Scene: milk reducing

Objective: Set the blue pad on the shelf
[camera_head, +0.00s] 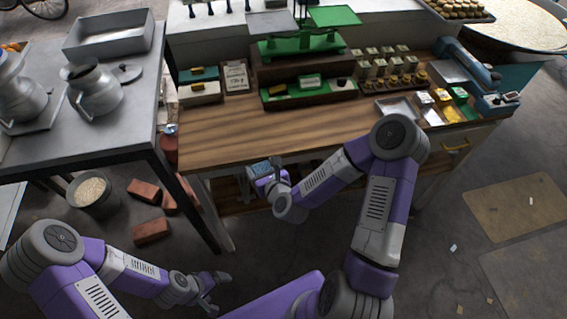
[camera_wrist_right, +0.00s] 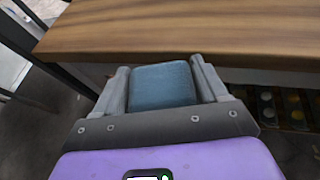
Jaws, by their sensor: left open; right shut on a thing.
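The blue pad (camera_wrist_right: 163,86) sits between the fingers of my right gripper (camera_wrist_right: 162,90) in the right wrist view, with a finger against each side. In the head view the pad (camera_head: 260,168) is at the front edge of the wooden counter (camera_head: 225,140), and it looks to be in front of or just below the top. The lower shelf (camera_head: 235,207) shows partly under the counter, mostly hidden by my right arm. My left gripper (camera_head: 214,290) is open and empty, low over the floor at the bottom left.
A green balance scale (camera_head: 300,42), small weights and bottles, and a blue tool (camera_head: 470,65) stand on the counter. A grey metal table with cans (camera_head: 95,90) is at left. A bucket (camera_head: 92,193) and red bricks (camera_head: 152,231) lie on the floor.

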